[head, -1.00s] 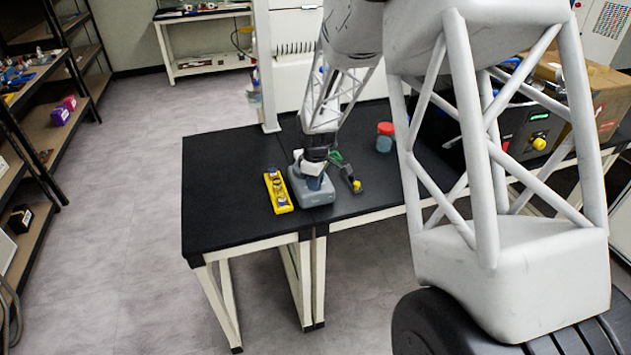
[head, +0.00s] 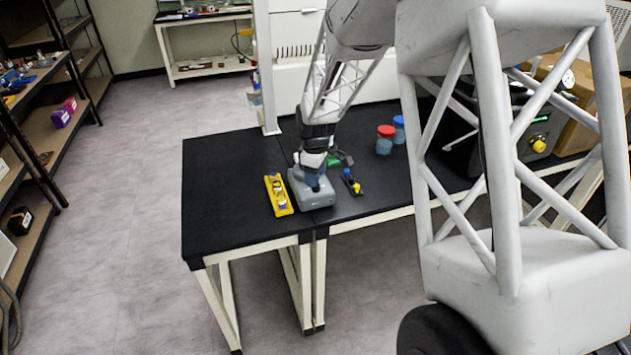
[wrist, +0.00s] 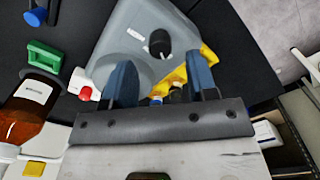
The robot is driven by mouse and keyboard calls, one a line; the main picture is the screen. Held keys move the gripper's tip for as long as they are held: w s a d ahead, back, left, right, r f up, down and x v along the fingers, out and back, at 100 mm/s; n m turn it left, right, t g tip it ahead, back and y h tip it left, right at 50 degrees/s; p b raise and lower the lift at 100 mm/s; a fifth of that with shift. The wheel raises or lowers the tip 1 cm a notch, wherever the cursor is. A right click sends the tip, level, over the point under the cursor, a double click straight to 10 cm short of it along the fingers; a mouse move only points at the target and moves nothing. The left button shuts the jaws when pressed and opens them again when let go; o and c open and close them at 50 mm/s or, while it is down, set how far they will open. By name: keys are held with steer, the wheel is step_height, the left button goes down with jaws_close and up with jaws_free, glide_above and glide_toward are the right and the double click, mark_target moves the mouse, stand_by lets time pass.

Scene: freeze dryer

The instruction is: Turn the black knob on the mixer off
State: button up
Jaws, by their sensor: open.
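The grey mixer (head: 318,197) stands on the black table, near its front edge. In the wrist view the mixer (wrist: 125,40) shows its round platform and a black knob (wrist: 159,43) with a pale mark beside it. My gripper (head: 312,180) is over the mixer in the head view and hides its top. In the wrist view my gripper (wrist: 161,75) has its two blue fingers apart with nothing between them. The knob lies just beyond the fingertips, between their lines. I cannot tell the height gap.
A yellow rack (head: 280,197) holding small items stands left of the mixer. A blue-and-yellow tool (head: 352,182) lies to its right, with a green item (head: 340,158) behind. Red-capped (head: 385,140) and blue-capped (head: 399,130) jars stand farther back. The table's left part is clear.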

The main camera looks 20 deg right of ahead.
steer(key=shift+r, duration=2.05)
steer(key=shift+s+a+r, duration=0.1)
steer(key=shift+s+r, duration=0.2)
steer(key=shift+r, duration=0.05)
steer(key=s+a+r+m+t, duration=0.1)
steer(key=s+a+r+m, duration=0.15)
steer(key=s+r, duration=0.55)
steer(key=s+a+r+m, duration=0.25)
steer(key=s+r, duration=0.25)
steer(key=s, duration=0.5)
steer(key=s+r+m, duration=0.1)
steer(key=s+m, duration=0.1)
steer(key=s, duration=0.8)
steer(key=s+a+r+m+t, duration=0.1)
steer(key=s+r+m, duration=0.1)
steer(key=s, duration=0.8)
steer(key=shift+a+m+t, duration=0.15)
steer(key=shift+m+t, duration=0.15)
steer(key=shift+m, duration=0.3)
